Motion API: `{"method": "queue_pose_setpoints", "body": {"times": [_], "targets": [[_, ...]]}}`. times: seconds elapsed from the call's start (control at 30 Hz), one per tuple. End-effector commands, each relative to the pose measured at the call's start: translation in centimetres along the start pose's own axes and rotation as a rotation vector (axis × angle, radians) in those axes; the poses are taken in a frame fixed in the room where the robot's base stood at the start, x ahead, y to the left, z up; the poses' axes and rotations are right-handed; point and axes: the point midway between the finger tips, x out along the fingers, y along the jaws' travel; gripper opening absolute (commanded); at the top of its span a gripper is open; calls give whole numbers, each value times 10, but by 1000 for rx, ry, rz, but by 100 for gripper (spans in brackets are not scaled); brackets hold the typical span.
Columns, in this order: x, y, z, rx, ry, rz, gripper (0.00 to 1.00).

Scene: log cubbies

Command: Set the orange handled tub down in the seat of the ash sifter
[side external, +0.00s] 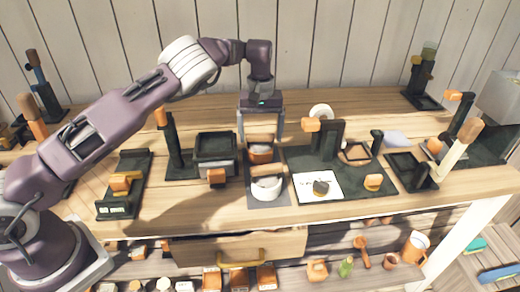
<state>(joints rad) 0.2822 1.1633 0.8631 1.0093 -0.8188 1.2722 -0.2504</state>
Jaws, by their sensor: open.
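The orange handled tub (261,155) appears as a small orange round tub with a brown handle bar across its top. It stands on a narrow grey base strip (281,200) behind a white round bowl. My gripper (261,138) points down over the tub with its fingers open, one on each side of the handle. I cannot tell whether the fingers touch it. I cannot tell for sure which object is the ash sifter. A dark square box-like unit (216,146) with an orange front knob stands just left of the tub.
The white bowl (267,188) sits close in front. A dark post (173,142) stands to the left. A dark board (300,160) to the right carries an orange-topped stand (327,130), a white card (305,187) and small blocks. A drawer (240,248) is below the table edge.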

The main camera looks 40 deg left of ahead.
Motion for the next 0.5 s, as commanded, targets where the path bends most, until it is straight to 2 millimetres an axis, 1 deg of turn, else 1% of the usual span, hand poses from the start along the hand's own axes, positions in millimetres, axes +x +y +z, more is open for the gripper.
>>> {"method": "queue_pose_setpoints", "body": {"times": [0.17, 0.23, 0.33, 0.5], "targets": [[33, -4, 8, -1, -2, -5, 87], [44, -4, 7, -1, 0, -4, 87], [52, -3, 7, 0, 0, -2, 87], [52, -3, 6, 1, 0, -1, 87]]}}
